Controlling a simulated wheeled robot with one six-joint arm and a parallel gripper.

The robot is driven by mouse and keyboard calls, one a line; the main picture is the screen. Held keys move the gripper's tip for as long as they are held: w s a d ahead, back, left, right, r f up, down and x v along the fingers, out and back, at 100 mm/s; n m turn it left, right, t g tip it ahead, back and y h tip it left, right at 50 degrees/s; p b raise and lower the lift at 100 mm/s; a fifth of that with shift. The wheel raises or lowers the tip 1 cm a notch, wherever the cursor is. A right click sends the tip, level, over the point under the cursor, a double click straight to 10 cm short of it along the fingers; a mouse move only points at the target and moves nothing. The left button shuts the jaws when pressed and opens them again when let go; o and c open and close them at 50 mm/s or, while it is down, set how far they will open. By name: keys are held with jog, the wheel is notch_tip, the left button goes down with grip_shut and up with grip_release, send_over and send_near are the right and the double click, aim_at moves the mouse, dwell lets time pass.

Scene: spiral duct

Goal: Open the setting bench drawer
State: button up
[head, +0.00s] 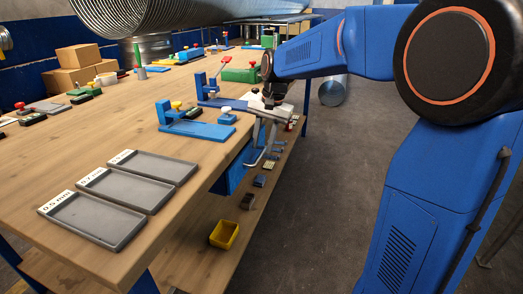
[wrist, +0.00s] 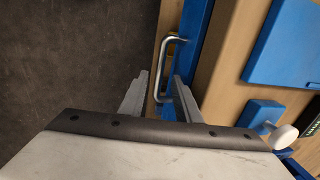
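The blue setting bench drawer (head: 232,172) hangs under the right edge of the wooden bench top. In the wrist view its front (wrist: 194,32) shows as a narrow blue strip. Its silver bar handle (wrist: 166,62) sticks out from that front. My gripper (head: 262,148) is beside the bench edge at the drawer front, pointing down. In the wrist view my gripper (wrist: 158,82) has its two fingers apart, with the lower end of the handle between them. I cannot tell whether either finger touches the handle. The drawer looks shut or nearly so; its inside is hidden.
The bench top (head: 190,205) carries grey trays (head: 97,220) and blue fixtures (head: 197,128) near the drawer edge. A lower shelf (head: 195,262) holds a yellow bin (head: 225,233) and small parts. A large spiral duct (head: 165,15) lies at the back. Floor to the right is clear.

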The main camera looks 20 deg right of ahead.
aim_at(261, 155)
jog(key=shift+w+a+f, duration=0.1)
jog(key=shift+f, duration=0.7)
jog(key=shift+w+a+f, duration=0.1)
jog(key=shift+f, duration=0.65)
grip_shut()
jog(key=shift+s, duration=0.1)
jog(key=s+d, duration=1.2)
jog(key=d, duration=0.5)
jog(key=shift+s+r, duration=0.1)
grip_release()
